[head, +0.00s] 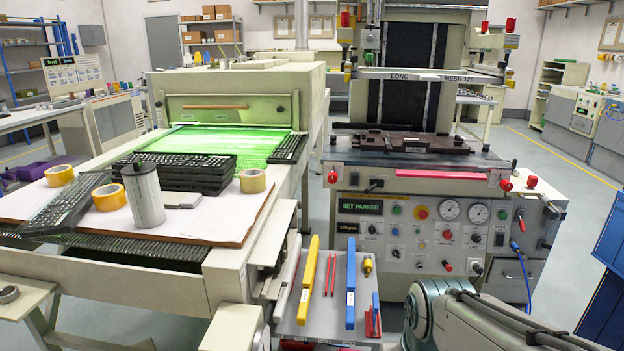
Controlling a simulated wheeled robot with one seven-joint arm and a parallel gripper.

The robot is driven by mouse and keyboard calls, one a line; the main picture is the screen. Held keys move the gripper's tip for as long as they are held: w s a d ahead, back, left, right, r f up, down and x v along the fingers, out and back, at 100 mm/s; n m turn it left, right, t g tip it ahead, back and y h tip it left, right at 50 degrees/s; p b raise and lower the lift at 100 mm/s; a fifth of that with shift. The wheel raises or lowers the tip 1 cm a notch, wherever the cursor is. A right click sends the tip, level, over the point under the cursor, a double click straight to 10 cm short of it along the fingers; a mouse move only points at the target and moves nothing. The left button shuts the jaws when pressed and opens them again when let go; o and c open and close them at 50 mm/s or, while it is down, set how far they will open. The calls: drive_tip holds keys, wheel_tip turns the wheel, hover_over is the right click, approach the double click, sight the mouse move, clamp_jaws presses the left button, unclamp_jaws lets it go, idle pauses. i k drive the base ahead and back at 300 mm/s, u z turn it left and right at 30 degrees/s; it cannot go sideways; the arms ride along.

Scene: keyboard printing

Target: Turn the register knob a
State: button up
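The screen printing press (352,158) stands right of centre with its printing frame raised upright. Red knobs sit along its bed: one at the left front corner (332,177), one at the right front (505,185) and another further right (532,181). More red knobs sit higher up, such as one at the upper right (510,24). Their labels are too small to read, so I cannot tell which is register knob a. My arm enters at the bottom right, in front of the press. My gripper is out of view.
The press's control panel (411,254) reads "SET PARKED". A grey tool shelf (315,322) holds yellow and blue squeegees below it. A conveyor dryer (240,85) with keyboards, tape rolls and a canister fills the left. Open floor (555,165) lies to the right.

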sight(333, 177)
drive_tip(key=i, duration=0.95)
drive_tip(key=u, duration=0.15)
